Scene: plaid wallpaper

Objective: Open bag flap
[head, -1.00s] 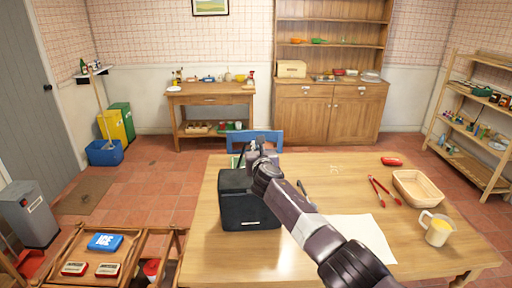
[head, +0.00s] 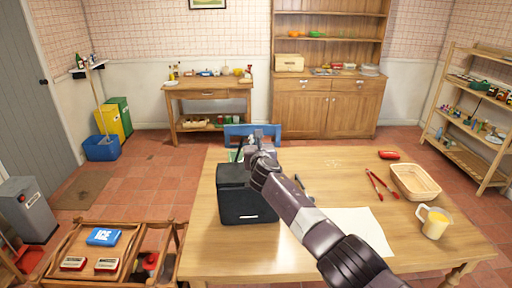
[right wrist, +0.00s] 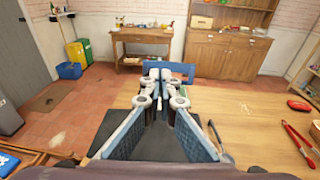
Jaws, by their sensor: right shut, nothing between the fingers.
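The black bag (head: 240,208) stands upright near the left side of the wooden table (head: 340,168). A small pale mark shows on its front. My right gripper (head: 264,131) is shut and empty, above the bag's back right part. My forearm and wrist hide part of the bag's top, and I cannot tell how far the flap is lifted. In the right wrist view, the shut fingers (right wrist: 168,72) point away from me, with the dark bag top (right wrist: 150,143) below and between them. My left gripper is out of view.
A white sheet (head: 362,232), red tongs (head: 378,187), a wicker basket (head: 415,182), a jug with yellow contents (head: 433,222) and a red item (head: 389,155) lie to the right. A blue chair (head: 240,132) stands behind the table.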

